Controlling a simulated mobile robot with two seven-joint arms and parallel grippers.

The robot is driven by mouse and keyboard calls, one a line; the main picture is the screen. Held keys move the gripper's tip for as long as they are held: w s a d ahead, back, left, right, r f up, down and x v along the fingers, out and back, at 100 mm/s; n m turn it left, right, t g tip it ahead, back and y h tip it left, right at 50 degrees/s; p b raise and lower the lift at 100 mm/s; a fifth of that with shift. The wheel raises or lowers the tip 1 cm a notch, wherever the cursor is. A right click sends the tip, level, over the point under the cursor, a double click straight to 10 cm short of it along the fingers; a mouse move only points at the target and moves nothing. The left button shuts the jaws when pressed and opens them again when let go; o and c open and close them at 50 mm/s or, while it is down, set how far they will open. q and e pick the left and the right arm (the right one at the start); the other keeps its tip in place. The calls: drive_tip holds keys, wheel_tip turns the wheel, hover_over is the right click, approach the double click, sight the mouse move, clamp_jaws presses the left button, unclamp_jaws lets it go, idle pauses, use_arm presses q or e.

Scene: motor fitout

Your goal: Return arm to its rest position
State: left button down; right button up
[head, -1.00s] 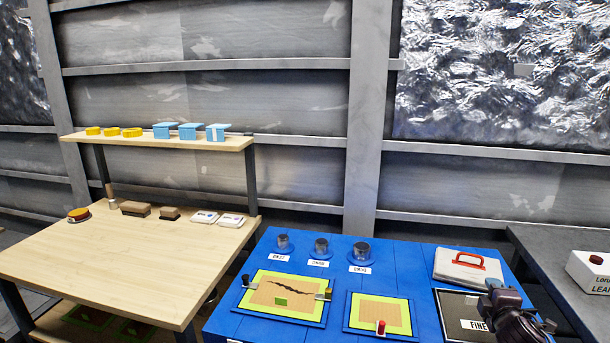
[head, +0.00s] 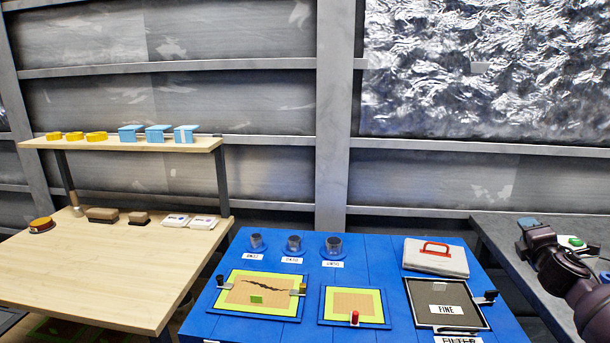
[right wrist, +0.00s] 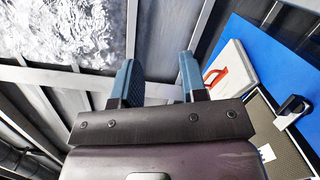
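My right arm comes in at the right edge of the head view, and its gripper (head: 526,224) is over the grey bench at the right. In the right wrist view the two blue fingers of the right gripper (right wrist: 160,80) stand apart with nothing between them. The gripper is beyond the right edge of the blue table (head: 385,255), clear of the things on it. My left gripper is in neither view.
The blue table holds several cups, two green-edged boards (head: 258,294), a FINE screen (head: 448,303) and a white case with a red handle (head: 436,257). A wooden table (head: 110,265) with a shelf stands left. The grey bench (head: 495,235) is partly hidden by my arm.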

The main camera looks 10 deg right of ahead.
drive_tip(key=s+a+f+m+g+y, duration=0.1)
drive_tip(key=s+a+f, duration=0.1)
drive_tip(key=s+f, duration=0.3)
drive_tip(key=s+a+f+g+y, duration=0.1)
drive_tip(key=s+f, duration=0.3)
drive_tip(key=f, duration=0.2)
drive_tip(key=s+a+f+m+g+y, duration=0.1)
drive_tip(key=s+a+f, duration=0.1)
drive_tip(key=s+f, duration=0.3)
drive_tip(key=shift+s+a+f+m, duration=0.3)
drive_tip(key=shift+s+f, duration=0.05)
drive_tip(key=shift+f, duration=0.05)
drive_tip(key=s+a+f+m+g+y, duration=0.1)
drive_tip(key=s+a+f+m, duration=0.15)
drive_tip(key=s, duration=0.45)
drive_tip(key=s+a+f+m+g+y, duration=0.1)
drive_tip(key=s+a+f+g, duration=0.2)
drive_tip(key=s, duration=0.4)
drive_tip(key=s+a+f+m+y, duration=0.1)
drive_tip(key=s+a+f+m, duration=0.2)
drive_tip(key=s, duration=0.5)
drive_tip(key=a+f+m, duration=0.3)
drive_tip(key=a+m, duration=0.1)
drive_tip(key=a, duration=0.5)
drive_tip(key=a+f+m+t, duration=0.1)
drive_tip(key=a+m, duration=0.3)
drive_tip(key=a, duration=0.6)
drive_tip(key=shift+w+f, duration=0.25)
drive_tip(key=shift+f, duration=0.65)
drive_tip(key=shift+a, duration=0.1)
